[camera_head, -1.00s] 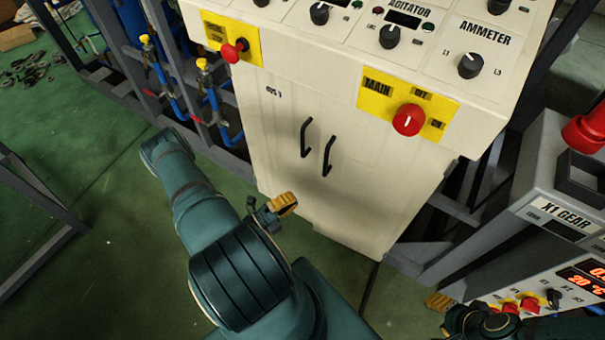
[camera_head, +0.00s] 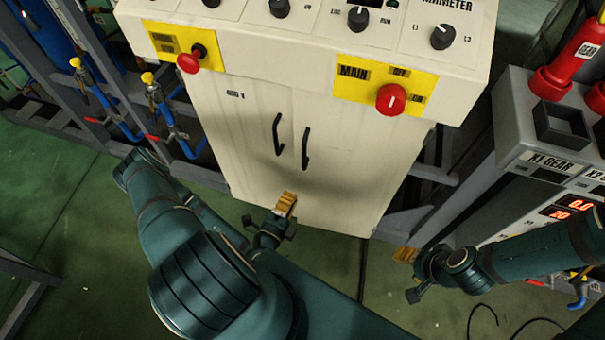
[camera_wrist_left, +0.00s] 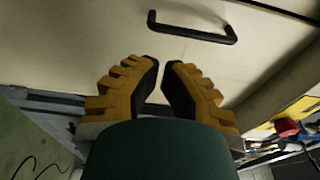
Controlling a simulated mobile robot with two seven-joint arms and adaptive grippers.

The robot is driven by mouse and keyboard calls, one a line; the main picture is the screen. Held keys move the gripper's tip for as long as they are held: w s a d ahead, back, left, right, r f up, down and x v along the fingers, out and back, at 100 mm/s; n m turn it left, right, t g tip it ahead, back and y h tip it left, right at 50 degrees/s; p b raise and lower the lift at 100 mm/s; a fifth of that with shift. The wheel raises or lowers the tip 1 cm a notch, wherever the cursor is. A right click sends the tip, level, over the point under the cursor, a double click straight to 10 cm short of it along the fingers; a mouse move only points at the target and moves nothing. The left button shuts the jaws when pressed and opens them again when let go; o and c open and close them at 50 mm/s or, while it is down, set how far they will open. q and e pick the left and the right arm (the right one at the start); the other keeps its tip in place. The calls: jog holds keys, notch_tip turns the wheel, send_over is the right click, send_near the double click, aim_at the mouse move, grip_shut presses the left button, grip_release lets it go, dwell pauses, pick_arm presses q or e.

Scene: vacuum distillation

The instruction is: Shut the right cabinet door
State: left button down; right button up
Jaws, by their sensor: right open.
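The cream cabinet has two doors with black handles. The right door (camera_head: 350,170) looks flush or nearly flush with the left door (camera_head: 240,125) in the head view; a small gap cannot be ruled out. Its handle (camera_head: 306,148) stands beside the left door's handle (camera_head: 278,133). My left gripper (camera_head: 287,203) is in front of the lower part of the doors, below the handles. In the left wrist view its yellow fingers (camera_wrist_left: 162,72) nearly meet at the tips with nothing between them, and a black handle (camera_wrist_left: 192,30) shows beyond. My right gripper (camera_head: 405,255) is open and empty, right of the cabinet's foot.
The control panel with a red main knob (camera_head: 390,99) and a red stop button (camera_head: 188,63) overhangs the doors. The grey X1 gear unit (camera_head: 515,150) stands to the right. Blue pipes with yellow valves (camera_head: 148,78) are at left. Green floor (camera_head: 65,195) is open at lower left.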

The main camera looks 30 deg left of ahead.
aim_at(303, 164)
pick_arm(q)
jog(key=w+a+b, duration=0.1)
jog(key=w, duration=0.8)
jog(key=shift+w+a, duration=0.1)
jog(key=w+h, duration=0.1)
jog(key=w+a+m, duration=0.1)
jog(key=shift+w+a+h, duration=0.3)
jog(key=shift+w+h, duration=0.1)
jog(key=shift+w, duration=0.1)
jog(key=shift+a+r, duration=0.1)
